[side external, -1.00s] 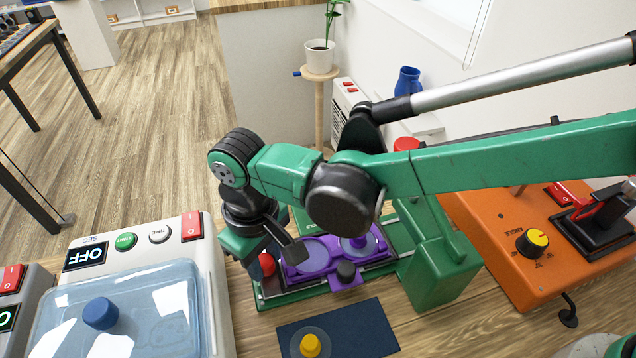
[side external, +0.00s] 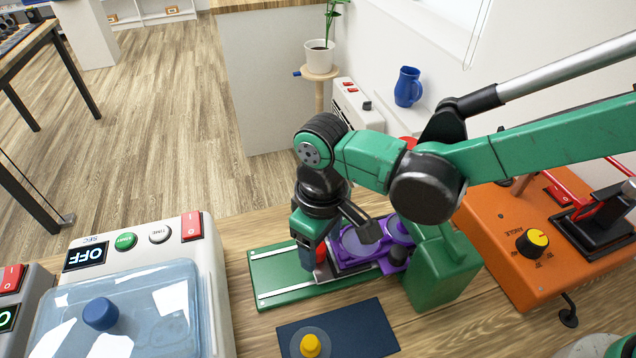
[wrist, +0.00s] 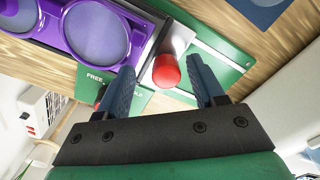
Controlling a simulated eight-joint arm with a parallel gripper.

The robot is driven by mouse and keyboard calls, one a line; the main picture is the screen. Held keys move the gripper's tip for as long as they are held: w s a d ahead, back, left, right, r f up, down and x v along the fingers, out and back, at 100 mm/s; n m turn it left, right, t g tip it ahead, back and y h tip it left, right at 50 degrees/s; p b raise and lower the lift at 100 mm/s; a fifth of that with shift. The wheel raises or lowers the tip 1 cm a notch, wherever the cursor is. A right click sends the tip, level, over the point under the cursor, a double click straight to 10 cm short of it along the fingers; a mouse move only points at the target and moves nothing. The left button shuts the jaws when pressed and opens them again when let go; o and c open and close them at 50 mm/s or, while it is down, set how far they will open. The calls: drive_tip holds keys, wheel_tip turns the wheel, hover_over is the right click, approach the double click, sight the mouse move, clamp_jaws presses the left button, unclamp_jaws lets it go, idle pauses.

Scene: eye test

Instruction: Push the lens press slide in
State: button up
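The purple slide (side external: 350,244) with two round recesses sits on the green rail base (side external: 272,264), at its right end against the green press body (side external: 440,270). It also shows at the upper left of the wrist view (wrist: 92,25). The slide's red knob (wrist: 167,72) stands between the fingers of my gripper (wrist: 160,70) in the wrist view, with a gap visible on each side. My gripper is open. In the side view, my gripper (side external: 310,258) is low at the slide's left end and hides most of the red knob. A black knob (side external: 397,256) is at the slide's front.
A dark blue mat (side external: 350,325) with a yellow-knobbed disc (side external: 310,345) lies in front. A white machine with a clear lid (side external: 150,310) stands left, and an orange machine (side external: 510,260) stands right. The left part of the rails is clear.

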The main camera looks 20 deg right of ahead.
drive_tip(key=shift+r, duration=0.1)
drive_tip(key=shift+r, duration=2.7)
drive_tip(key=shift+w+d+r, duration=0.15)
drive_tip(key=shift+w+d, duration=0.05)
drive_tip(key=w+d+r+m+t, duration=0.1)
drive_tip(key=w+d+r+t, duration=0.25)
drive_tip(key=d, duration=0.35)
drive_tip(key=w+d+r+m+t, duration=0.2)
drive_tip(key=w+d+r, duration=0.15)
drive_tip(key=d, duration=0.25)
drive_tip(key=s+d+f+m+t, duration=0.1)
drive_tip(key=s+d+m, duration=0.3)
drive_tip(key=s+d, duration=0.6)
drive_tip(key=shift+s+d+f+m+t, duration=0.15)
drive_tip(key=shift+d+f+m+t, duration=0.2)
drive_tip(key=shift+d, duration=0.3)
